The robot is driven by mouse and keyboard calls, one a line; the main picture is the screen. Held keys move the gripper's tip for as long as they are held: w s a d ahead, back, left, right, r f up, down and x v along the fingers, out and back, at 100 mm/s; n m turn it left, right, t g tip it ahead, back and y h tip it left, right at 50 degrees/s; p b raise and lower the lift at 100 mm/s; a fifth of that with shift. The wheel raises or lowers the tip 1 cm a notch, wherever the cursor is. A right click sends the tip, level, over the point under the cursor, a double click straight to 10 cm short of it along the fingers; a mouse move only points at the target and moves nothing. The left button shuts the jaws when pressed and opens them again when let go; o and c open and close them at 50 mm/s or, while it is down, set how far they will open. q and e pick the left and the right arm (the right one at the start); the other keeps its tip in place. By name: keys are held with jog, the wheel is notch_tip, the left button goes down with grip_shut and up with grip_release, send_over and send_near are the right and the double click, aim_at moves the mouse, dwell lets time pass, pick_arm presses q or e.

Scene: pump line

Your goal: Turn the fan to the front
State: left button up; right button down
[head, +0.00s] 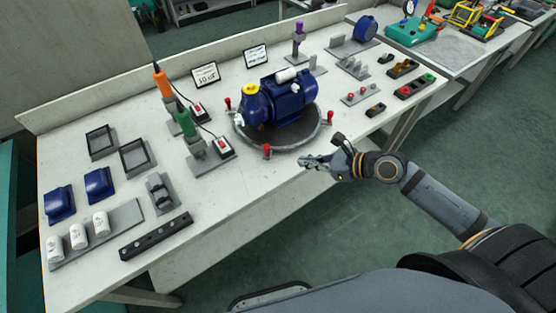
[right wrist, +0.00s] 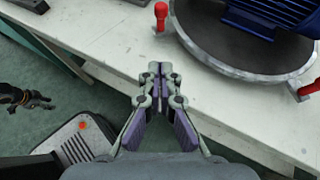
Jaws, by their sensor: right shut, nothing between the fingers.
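A blue pump with a motor (head: 285,100) sits on a round grey turntable (head: 290,143), its yellow-capped end (head: 250,89) toward the left. The motor's finned end points right and back; the fan itself cannot be made out. Red upright handles stand at the turntable's rim, one at the front (head: 267,151) and one at the right (head: 330,115). My right gripper (head: 306,161) is shut and empty by the table's front edge, apart from the turntable. The right wrist view shows its closed fingers (right wrist: 161,75) and a red handle (right wrist: 161,15). My left gripper (right wrist: 38,101) shows small and dark there.
An orange screwdriver (head: 163,82) and a green one (head: 184,119) stand in holders left of the turntable. Buttons and small blocks (head: 361,94) lie to the right. The bench front (head: 240,190) before the turntable is clear.

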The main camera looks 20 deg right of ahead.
aim_at(269, 154)
jog(key=b+x, duration=0.2)
jog(key=x, duration=0.4)
jog(key=shift+w+a+r, duration=0.1)
jog(key=shift+w+a, duration=1)
jog(key=shift+a, duration=0.05)
jog(key=shift+w+a, duration=0.3)
jog(key=shift+a, duration=0.1)
